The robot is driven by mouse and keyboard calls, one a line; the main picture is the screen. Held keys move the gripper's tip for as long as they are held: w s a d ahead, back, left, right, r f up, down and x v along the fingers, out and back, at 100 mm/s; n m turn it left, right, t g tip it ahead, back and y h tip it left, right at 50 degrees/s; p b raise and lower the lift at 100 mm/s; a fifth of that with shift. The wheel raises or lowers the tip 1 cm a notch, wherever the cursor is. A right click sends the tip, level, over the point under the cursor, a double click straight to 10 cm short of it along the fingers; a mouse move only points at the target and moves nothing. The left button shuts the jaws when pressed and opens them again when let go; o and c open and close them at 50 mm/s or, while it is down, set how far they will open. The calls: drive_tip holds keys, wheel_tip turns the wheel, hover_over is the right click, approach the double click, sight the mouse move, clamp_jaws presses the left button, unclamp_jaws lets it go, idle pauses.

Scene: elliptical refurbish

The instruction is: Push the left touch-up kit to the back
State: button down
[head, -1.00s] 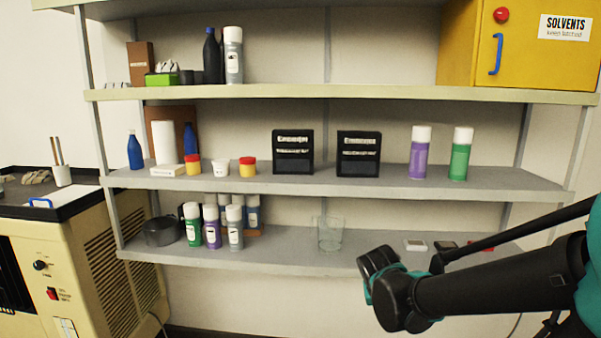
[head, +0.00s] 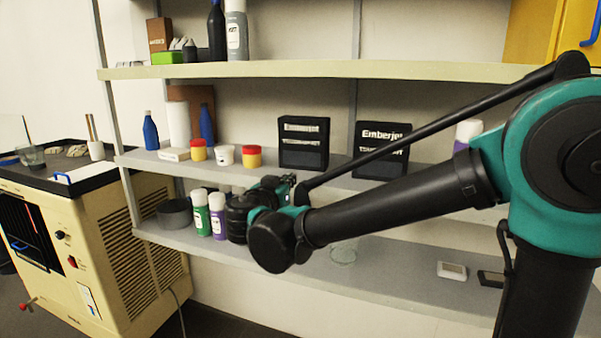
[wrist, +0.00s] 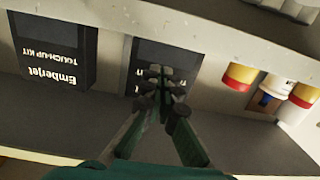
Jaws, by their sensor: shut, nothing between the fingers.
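The left touch-up kit (head: 304,142) is a black upright box on the middle shelf. In the wrist view, which is upside down, the left kit (wrist: 172,51) is behind my fingertips, and they cover part of its lettering. The right touch-up kit (head: 381,150) is a similar box marked Emberjet; it is at the left of the wrist view (wrist: 55,50). My gripper (head: 284,184) is shut and empty, in front of and below the left kit in the head view. I cannot tell whether the fingertips touch it.
Red-and-yellow jars (head: 252,156) and a white cup (head: 224,155) stand left of the left kit on the middle shelf (head: 338,162). The upper shelf (head: 300,69) is above. Spray cans (head: 201,212) stand on the lower shelf. My arm partly covers the right kit.

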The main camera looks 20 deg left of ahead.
drive_tip(key=a+r, duration=0.1)
drive_tip(key=a, duration=0.1)
approach(301, 157)
drive_tip(key=shift+w+d+f+y, duration=0.1)
drive_tip(key=shift+w+d+y, duration=0.05)
drive_tip(key=shift+w, duration=0.6)
drive_tip(key=shift+w+d+f+y, duration=0.1)
drive_tip(key=shift+w+d+y, duration=0.05)
drive_tip(key=shift+w, duration=0.65)
drive_tip(key=shift+w, duration=0.1)
drive_tip(key=shift+w, duration=0.4)
drive_tip(key=shift+w, duration=0.65)
drive_tip(key=shift+w, duration=0.35)
drive_tip(key=shift+w, duration=1)
drive_tip(key=shift+w, duration=0.35)
drive_tip(key=shift+w+d, duration=0.1)
drive_tip(key=shift+w, duration=1)
